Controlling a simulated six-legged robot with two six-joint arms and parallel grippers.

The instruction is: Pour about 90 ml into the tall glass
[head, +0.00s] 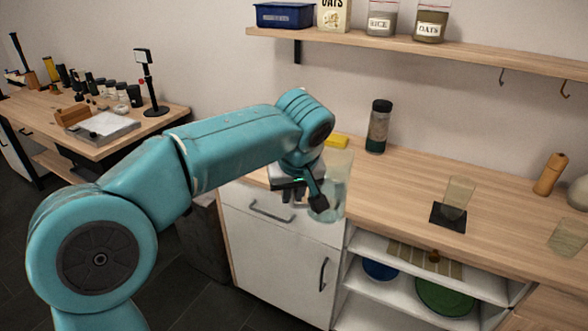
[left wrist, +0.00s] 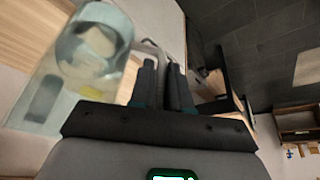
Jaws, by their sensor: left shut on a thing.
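My left gripper (head: 312,197) is shut on a clear jug (head: 337,178), beside the jug's body. The jug is near the counter's front edge with some clear liquid low in it. In the left wrist view the jug (left wrist: 85,60) is left of my gripper's fingers (left wrist: 163,85); the part gripped is hard to make out. A tall clear glass (head: 459,194) stands on a dark square coaster (head: 449,216), right of the jug and apart from it. It looks empty. My right gripper is not in view.
A dark-capped bottle (head: 377,130) and a yellow block (head: 336,141) are at the back of the counter (head: 405,190). Another clear glass (head: 567,238) and a wooden mill (head: 550,174) stand at the right. The counter between jug and coaster is clear.

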